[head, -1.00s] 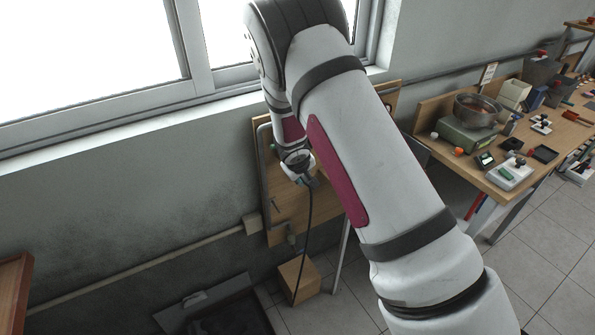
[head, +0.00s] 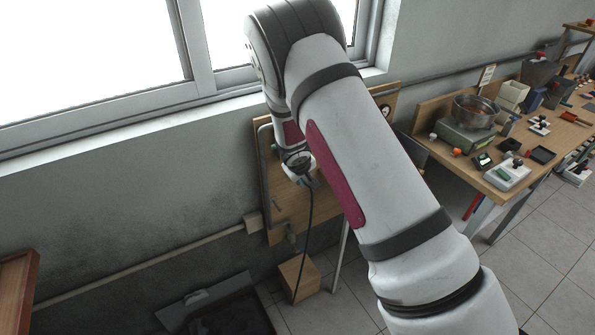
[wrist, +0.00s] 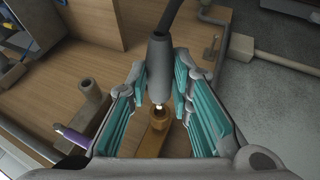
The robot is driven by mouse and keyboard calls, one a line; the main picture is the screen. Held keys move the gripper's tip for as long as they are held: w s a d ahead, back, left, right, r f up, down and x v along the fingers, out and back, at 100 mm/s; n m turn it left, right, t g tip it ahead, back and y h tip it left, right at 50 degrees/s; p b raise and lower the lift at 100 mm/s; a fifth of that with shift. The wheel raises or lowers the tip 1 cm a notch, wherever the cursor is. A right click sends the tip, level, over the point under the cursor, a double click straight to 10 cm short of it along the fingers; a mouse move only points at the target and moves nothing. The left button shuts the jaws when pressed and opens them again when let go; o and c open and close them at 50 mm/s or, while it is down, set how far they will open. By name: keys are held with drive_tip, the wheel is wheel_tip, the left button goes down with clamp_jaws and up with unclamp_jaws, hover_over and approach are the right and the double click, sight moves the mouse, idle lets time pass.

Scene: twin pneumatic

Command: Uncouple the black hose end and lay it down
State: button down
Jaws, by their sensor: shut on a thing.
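In the wrist view, the hose end (wrist: 159,68) is a dark grey sleeve with a black hose (wrist: 172,20) running from its far end. My gripper (wrist: 160,66) is shut on it, with teal-padded fingers on both sides. A small bright tip shows at the sleeve's near end, in line with a brass fitting (wrist: 158,122). I cannot tell whether tip and fitting touch. In the head view, my gripper (head: 303,177) is small and partly hidden by my wrist in front of the wooden board (head: 284,202). The black hose (head: 309,220) hangs below it.
A wooden block (head: 299,279) stands on the floor below the board. A dark open bin (head: 232,312) is to its left. A workbench (head: 520,187) with a steel bowl (head: 478,111) and small parts is at right. A grey pipe fitting (wrist: 93,98) stands left of my fingers.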

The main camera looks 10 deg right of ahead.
drive_tip(key=shift+s+d+p, duration=0.1)
drive_tip(key=shift+s+p, duration=0.2)
drive_tip(key=shift+p, duration=0.05)
idle(0.6)
drive_tip(key=shift+s+d+p, duration=0.25)
drive_tip(key=shift+s+p, duration=0.55)
drive_tip(key=shift+s, duration=0.15)
drive_tip(key=shift+s+d+b, duration=0.25)
drive_tip(key=shift+s+b, duration=0.05)
drive_tip(key=shift+s, duration=0.6)
drive_tip(key=shift+w, duration=0.1)
